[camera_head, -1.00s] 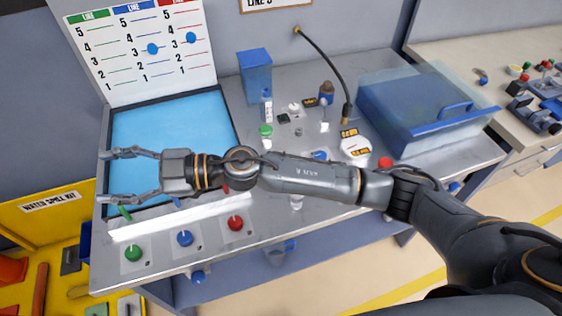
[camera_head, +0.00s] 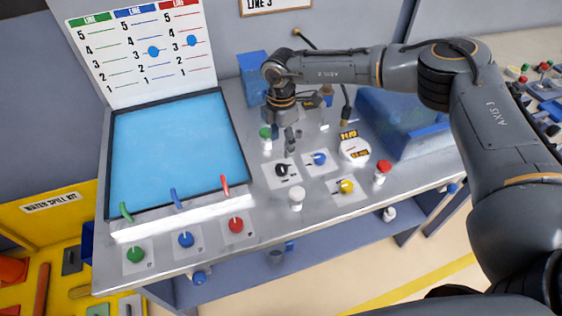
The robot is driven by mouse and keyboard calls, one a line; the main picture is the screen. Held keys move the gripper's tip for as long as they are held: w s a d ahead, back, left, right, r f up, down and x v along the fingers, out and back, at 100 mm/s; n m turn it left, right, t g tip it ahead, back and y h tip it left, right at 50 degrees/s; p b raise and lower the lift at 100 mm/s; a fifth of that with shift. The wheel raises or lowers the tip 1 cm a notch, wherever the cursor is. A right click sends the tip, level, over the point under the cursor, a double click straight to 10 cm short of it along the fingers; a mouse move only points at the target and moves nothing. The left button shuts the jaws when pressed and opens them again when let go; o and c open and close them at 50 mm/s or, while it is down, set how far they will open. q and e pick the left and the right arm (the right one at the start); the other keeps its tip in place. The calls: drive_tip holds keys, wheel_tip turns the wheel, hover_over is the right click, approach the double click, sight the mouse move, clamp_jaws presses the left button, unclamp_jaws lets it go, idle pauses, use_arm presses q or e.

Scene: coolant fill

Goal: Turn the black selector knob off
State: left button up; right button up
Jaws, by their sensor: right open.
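The black selector knob (camera_head: 283,170) sits on a white square plate on the metal bench top, right of the light-blue panel. A white mark shows on it, but its exact setting is too small to read. My right gripper (camera_head: 283,138) points down just behind the knob, apart from it in the picture. Its fingers are open, and nothing shows between them. How high the fingertips are above the bench is hard to tell. My left gripper is not in view.
Near the knob are a blue knob (camera_head: 319,158), a yellow knob (camera_head: 346,186), a white cylinder (camera_head: 296,198), a green-capped one (camera_head: 266,138) and a red-capped one (camera_head: 382,171). A round gauge (camera_head: 354,151) stands to the right. The blue panel (camera_head: 180,145) lies left.

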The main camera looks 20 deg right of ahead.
sight(281, 167)
wheel_tip(281, 167, down, 10)
drive_tip(key=shift+f+p, duration=0.1)
drive_tip(key=shift+p, duration=0.95)
drive_tip(key=c, duration=1.2)
drive_tip(key=shift+o, duration=0.2)
